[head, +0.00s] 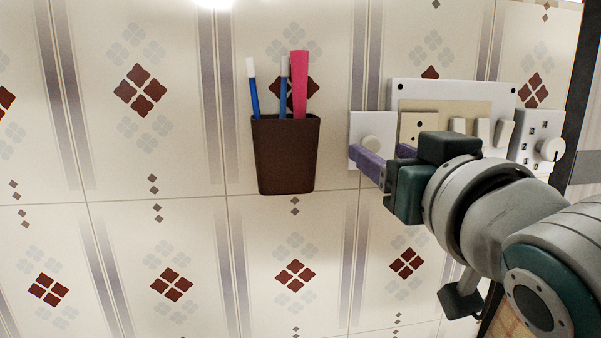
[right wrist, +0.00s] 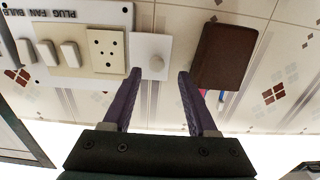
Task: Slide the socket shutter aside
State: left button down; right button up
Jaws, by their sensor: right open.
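A white square plate with a round knob (head: 358,128) is on the tiled wall, just left of the switch panel in the head view. It looks like the socket shutter. The right wrist view, turned upside down, shows this plate (right wrist: 151,45) beside the cream socket (right wrist: 106,50), whose dark holes are uncovered. In the head view the socket (head: 418,122) is partly behind my gripper. My right gripper (head: 382,156) is open, with purple fingers pointing at the wall. In the right wrist view its fingertips (right wrist: 158,76) straddle the knob's position; contact cannot be told. My left gripper is not in view.
The white panel (head: 450,88) carries several rocker switches. A regulator plate with a dial (head: 548,149) is at its right. A brown holder (head: 285,160) with blue sticks and a pink item hangs left of the shutter plate, with a gap of bare tiles between.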

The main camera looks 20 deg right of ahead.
pick_arm(q)
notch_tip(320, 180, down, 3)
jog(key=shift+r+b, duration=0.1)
jog(key=shift+b, duration=1.05)
pick_arm(e)
jog(key=v, duration=0.6)
jog(key=shift+s, duration=0.25)
jog(key=shift+a, duration=0.15)
jog(key=s+a+f+n+g+y, duration=0.2)
jog(key=s+f+g, duration=0.55)
jog(key=f, duration=0.35)
jog(key=s+a+f+n+g+y, duration=0.1)
jog(key=s+f+n+g+y, duration=0.1)
jog(key=s+f+g, duration=0.75)
pick_arm(q)
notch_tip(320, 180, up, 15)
jog(key=p, duration=1.5)
pick_arm(e)
notch_tip(320, 180, up, 12)
jog(key=t, duration=0.3)
jog(key=shift+s+a+n, duration=0.15)
jog(key=shift+a+n, duration=0.1)
jog(key=shift+n, duration=0.05)
